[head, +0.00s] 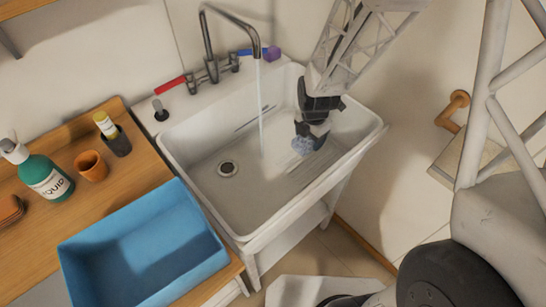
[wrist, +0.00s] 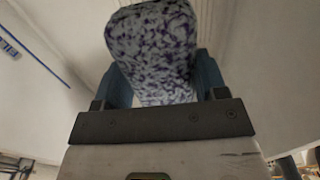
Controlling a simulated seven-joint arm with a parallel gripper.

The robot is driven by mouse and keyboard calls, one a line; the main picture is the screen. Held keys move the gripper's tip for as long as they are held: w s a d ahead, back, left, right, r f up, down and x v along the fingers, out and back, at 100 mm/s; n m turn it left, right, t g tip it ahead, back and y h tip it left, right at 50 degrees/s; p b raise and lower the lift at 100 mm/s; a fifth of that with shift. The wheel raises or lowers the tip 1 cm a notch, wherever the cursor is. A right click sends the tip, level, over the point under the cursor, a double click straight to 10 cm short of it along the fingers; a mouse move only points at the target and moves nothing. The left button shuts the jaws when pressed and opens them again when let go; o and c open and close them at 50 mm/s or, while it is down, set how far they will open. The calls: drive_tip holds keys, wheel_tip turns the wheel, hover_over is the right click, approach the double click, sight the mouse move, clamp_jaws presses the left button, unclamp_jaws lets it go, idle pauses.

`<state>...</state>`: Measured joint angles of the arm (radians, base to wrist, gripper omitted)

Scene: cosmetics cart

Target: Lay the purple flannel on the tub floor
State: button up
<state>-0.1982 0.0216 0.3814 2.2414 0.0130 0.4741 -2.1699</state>
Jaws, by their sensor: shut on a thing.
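My gripper (head: 307,135) is over the right part of the white sink (head: 195,180), pointing down and shut on a white cloth-like piece with purple speckles, the purple flannel (head: 303,146). In the wrist view the flannel (wrist: 152,50) fills the space between the two fingers (wrist: 160,85) and sticks out beyond them. I cannot tell whether its lower edge touches the sink floor. The blue tub (head: 205,262) stands on the wooden counter at the left, and its visible inside is empty.
Water (head: 260,105) runs from the tap (head: 210,45) into the sink, left of my gripper. A small purple object (head: 274,54) is by the blue tap lever. A green bottle (head: 45,178), an orange cup (head: 91,166) and a dark holder (head: 118,143) stand on the counter.

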drive_tip(key=shift+w+d+f, duration=0.2)
drive_tip(key=shift+d+f, duration=0.2)
drive_tip(key=shift+f, duration=0.2)
hover_over(307, 164)
drive_tip(key=shift+f, duration=2.9)
drive_tip(key=shift+f, duration=0.1)
drive_tip(key=shift+f, duration=2)
drive_tip(key=shift+f, duration=0.1)
drive_tip(key=o, duration=1)
